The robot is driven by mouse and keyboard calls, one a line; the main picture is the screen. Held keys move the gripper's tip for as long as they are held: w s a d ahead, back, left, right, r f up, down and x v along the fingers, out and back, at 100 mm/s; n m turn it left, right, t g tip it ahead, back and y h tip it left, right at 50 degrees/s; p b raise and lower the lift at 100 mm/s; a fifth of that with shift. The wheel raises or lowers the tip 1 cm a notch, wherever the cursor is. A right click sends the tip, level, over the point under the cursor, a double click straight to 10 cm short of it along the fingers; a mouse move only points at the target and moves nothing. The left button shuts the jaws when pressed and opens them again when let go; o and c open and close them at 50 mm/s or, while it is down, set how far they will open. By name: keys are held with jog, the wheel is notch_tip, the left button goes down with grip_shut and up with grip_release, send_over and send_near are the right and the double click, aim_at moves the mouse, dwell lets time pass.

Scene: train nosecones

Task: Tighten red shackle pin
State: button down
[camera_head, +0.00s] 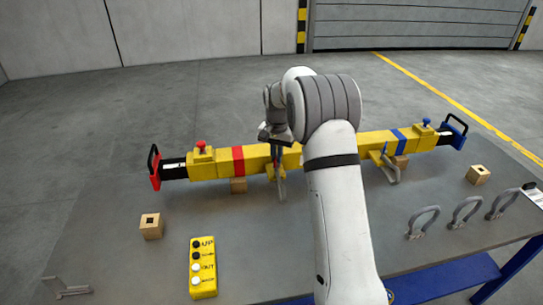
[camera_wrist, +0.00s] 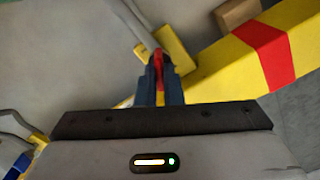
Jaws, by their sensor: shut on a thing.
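A small red piece, apparently the red shackle pin (camera_wrist: 158,62), shows between the dark fingertips of my gripper (camera_wrist: 162,78) in the wrist view. The gripper is shut on it, beside a yellow bracket (camera_wrist: 176,46) of the beam. In the head view my gripper (camera_head: 272,138) is at the yellow beam (camera_head: 257,157), right of its red band (camera_head: 238,160). A grey shackle (camera_head: 281,185) hangs at the beam's front just below. The pin is hidden in the head view. How far it is screwed in cannot be told.
A second shackle (camera_head: 390,173) hangs near the blue band. Several loose shackles (camera_head: 466,212) stand on the grey table (camera_head: 330,265) at the right. A yellow button box (camera_head: 203,267) and a wooden block (camera_head: 151,226) lie front left. The beam has red and blue end handles.

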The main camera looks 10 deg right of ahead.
jog(key=m, duration=0.6)
jog(key=shift+s+a, duration=0.1)
jog(key=m, duration=0.5)
jog(key=shift+r+m, duration=0.1)
jog(key=shift+m, duration=0.3)
jog(key=c, duration=1.8)
grip_release()
jog(key=shift+a, duration=0.15)
jog(key=shift+o, duration=1.2)
jog(key=shift+r+b, duration=0.35)
jog(key=shift+r, duration=3.5)
